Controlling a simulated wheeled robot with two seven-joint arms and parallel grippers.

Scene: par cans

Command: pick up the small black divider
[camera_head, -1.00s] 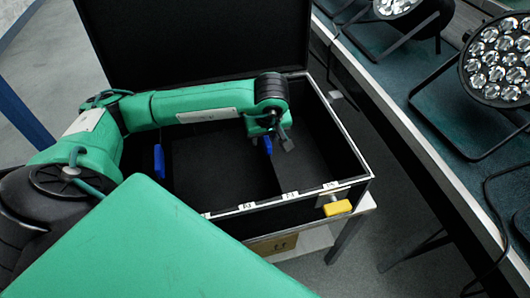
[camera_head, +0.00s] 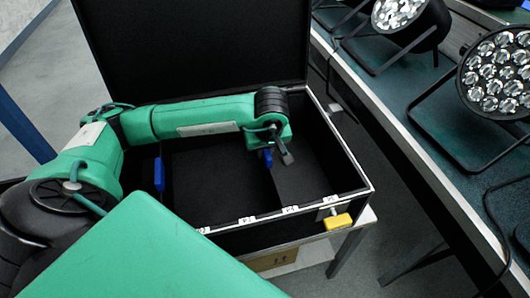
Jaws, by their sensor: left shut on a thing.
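The black case (camera_head: 240,222) stands open, with black inner walls. My left gripper (camera_head: 276,156) reaches down inside it, right of the middle. It is shut at the blue tab (camera_head: 267,159) of the small black divider (camera_head: 275,183). The divider is black on black, so its outline is hard to make out. The divider still appears to be down in the case. A second blue tab (camera_head: 159,172) shows at the left, partly below my arm. My right gripper is out of view.
The open lid (camera_head: 190,50) rises behind my arm. A yellow latch piece (camera_head: 338,221) sticks out at the case's front right. At the right, a table (camera_head: 385,110) carries par cans (camera_head: 495,75) with black brackets.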

